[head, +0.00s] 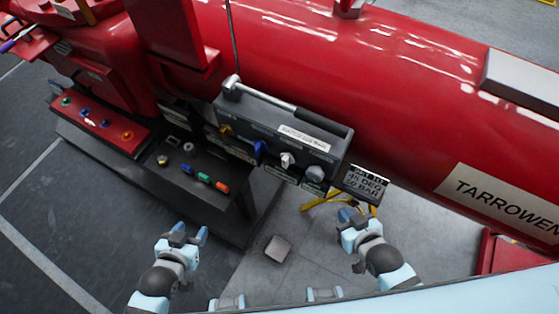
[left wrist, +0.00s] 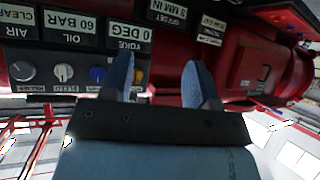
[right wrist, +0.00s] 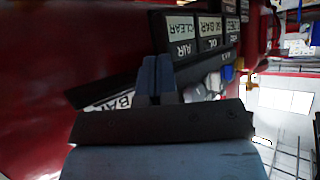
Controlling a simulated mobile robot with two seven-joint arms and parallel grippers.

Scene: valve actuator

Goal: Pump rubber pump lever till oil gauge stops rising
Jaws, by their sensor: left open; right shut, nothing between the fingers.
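The pump lever has a silver rod and head and a dark rubber grip (head: 322,122). It lies along the top of the grey control box (head: 228,112) in the head view. My left gripper (head: 188,234) is open and empty, left of and below the box. My right gripper (head: 352,214) is shut and empty, below the box's right end and apart from the lever. The oil readout (left wrist: 70,28) in the left wrist view appears to say 60 BAR. It also shows in the right wrist view (right wrist: 211,30), where its figure is hard to read.
Knobs in orange, blue (head: 260,149), white and grey line the box's front. A dark bench (head: 195,205) with coloured buttons stands left. A large red cylinder (head: 400,80) fills the back. A yellow frame (head: 320,199) is near my right gripper. Open floor lies in front.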

